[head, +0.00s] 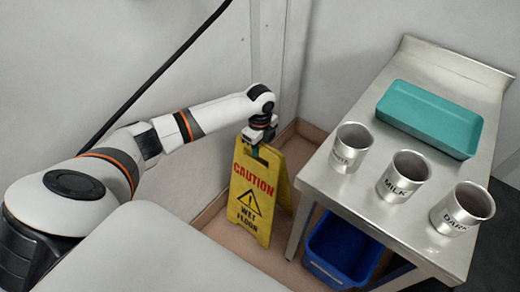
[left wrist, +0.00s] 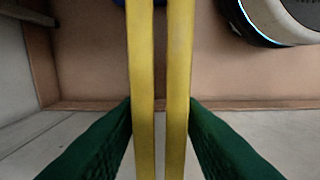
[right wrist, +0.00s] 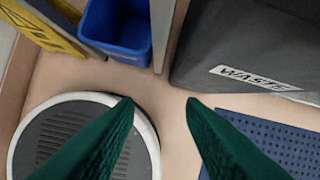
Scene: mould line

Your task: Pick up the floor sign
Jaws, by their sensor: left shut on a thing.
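The yellow floor sign (head: 256,198) reads "CAUTION WET FLOOR" and stands upright by the wall, left of the steel table. My left gripper (head: 262,138) is at its top edge. In the left wrist view the green fingers of my left gripper (left wrist: 160,105) are shut on the sign's two yellow panels (left wrist: 142,60), one finger on each side. In the right wrist view my right gripper (right wrist: 160,102) is open and empty. A part of the sign (right wrist: 45,25) shows at that view's upper left. My right gripper is not in the head view.
A steel table (head: 335,190) at the right holds a teal tray (head: 430,118) and three metal cups, one being the MILK cup (head: 403,177). A blue bin (head: 343,247) stands under it. The right wrist view shows a dark WASTE container (right wrist: 250,45) and a blue perforated mat (right wrist: 275,140).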

